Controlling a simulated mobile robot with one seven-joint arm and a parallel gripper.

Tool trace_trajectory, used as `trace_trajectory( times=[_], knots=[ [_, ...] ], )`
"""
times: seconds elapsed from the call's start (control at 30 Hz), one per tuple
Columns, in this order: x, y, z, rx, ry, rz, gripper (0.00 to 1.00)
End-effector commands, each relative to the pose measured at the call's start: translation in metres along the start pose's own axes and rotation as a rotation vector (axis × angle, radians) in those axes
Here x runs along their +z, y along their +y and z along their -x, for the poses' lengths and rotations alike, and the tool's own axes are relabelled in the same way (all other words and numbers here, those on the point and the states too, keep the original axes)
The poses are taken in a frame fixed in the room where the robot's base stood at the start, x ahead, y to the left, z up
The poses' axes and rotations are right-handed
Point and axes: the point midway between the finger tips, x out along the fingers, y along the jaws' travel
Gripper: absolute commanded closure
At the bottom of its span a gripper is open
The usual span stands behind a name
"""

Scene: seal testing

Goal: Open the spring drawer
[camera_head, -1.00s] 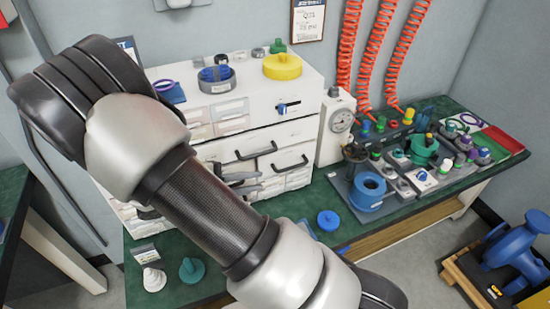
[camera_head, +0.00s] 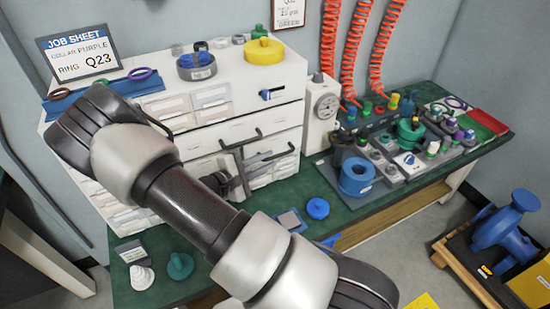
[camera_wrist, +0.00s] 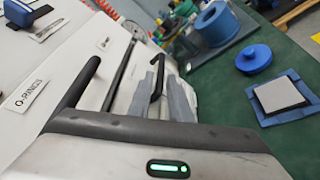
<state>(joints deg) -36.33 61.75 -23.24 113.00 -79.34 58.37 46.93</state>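The white cabinet (camera_head: 290,120) has two dark bar handles on its front, an upper left one (camera_head: 240,138) and a lower right one (camera_head: 278,154). In the wrist view, a label reading O-RINGS (camera_wrist: 32,94) sits beside the nearer handle (camera_wrist: 80,85). My gripper (camera_wrist: 159,88) points at the farther handle (camera_wrist: 157,66). Its grey fingers appear spread, one on each side of that handle; contact cannot be told. In the head view my gripper (camera_head: 250,162) is at the cabinet front, partly behind my arm. No spring label is readable, and both drawers look closed.
The green bench (camera_head: 300,220) holds a blue round lid (camera_head: 317,208) and a small blue tray (camera_head: 290,220) before the cabinet. A gauge unit (camera_head: 323,110) stands right of it. A job sheet (camera_head: 80,52) and a yellow ring (camera_head: 264,51) are on top.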

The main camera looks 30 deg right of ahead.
Motion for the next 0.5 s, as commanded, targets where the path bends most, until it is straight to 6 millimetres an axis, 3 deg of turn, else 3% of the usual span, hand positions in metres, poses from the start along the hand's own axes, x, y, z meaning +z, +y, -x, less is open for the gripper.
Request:
trace_trajectory(
  times=[0.2,0.5],
  knots=[
    [0.0,-0.001,-0.033,0.0,-0.001,0.0,0.82],
    [0.0,0.0,-0.043,-0.001,0.001,-0.001,0.82]
  ],
)
